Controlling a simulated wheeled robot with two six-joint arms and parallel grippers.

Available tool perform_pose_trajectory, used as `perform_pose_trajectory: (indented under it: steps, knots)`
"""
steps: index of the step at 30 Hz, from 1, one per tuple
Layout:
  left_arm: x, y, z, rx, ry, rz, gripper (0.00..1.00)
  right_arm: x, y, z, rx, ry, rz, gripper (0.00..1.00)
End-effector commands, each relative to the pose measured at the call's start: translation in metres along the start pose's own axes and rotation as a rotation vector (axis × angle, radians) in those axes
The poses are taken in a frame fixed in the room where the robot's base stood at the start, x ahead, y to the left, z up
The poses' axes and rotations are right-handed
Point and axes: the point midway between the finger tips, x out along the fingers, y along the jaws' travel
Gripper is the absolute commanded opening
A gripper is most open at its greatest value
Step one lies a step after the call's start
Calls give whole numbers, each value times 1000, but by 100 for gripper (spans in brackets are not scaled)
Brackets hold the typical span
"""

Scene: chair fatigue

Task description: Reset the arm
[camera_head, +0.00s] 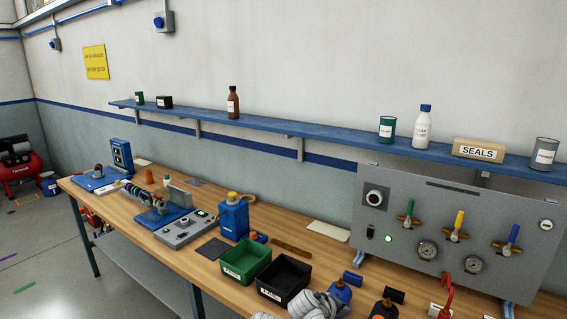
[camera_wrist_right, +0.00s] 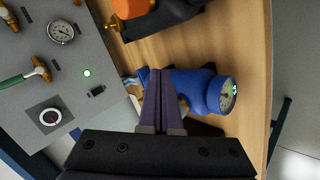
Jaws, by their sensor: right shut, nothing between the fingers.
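My right gripper (camera_wrist_right: 162,82) shows in the right wrist view with its two dark fingers together and nothing between them. Its fingertips lie over or beside a blue device with a round gauge (camera_wrist_right: 208,92); I cannot tell if they touch. In the head view a blue device with a black top (camera_head: 340,292) stands at the bottom edge, beside a pale grey, ribbed shape (camera_head: 312,304) that I cannot name for sure. My right gripper's fingers cannot be made out there. My left gripper is in neither view.
A grey panel (camera_head: 460,193) with valves and gauges stands at the bench's back right. A green bin (camera_head: 247,262) and a black bin (camera_head: 285,277) sit on the wooden bench (camera_head: 150,212). A blue shelf (camera_head: 290,127) holds bottles and cans.

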Motion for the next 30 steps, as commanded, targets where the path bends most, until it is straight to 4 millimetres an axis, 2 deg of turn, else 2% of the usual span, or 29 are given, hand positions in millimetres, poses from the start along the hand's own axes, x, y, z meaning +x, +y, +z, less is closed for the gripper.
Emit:
perform_pose_trajectory:
  steps: [1,6,9,14,16,21,26,30]
  knots:
    - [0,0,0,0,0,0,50,-8,-21,18,28,-41,-81,0]
    - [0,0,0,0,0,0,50,-39,-91,61,93,-186,-361,0]
    - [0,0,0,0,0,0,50,-62,-123,81,105,-258,-498,0]
    - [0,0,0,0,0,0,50,-100,-162,108,102,-359,-690,0]
    - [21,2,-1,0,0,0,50,-88,-179,111,103,-366,-703,0]
    - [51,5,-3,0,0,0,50,-67,-200,117,103,-363,-699,0]
    - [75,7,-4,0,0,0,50,-50,-217,122,103,-362,-698,0]
    - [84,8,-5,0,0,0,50,-44,-224,124,103,-361,-698,0]
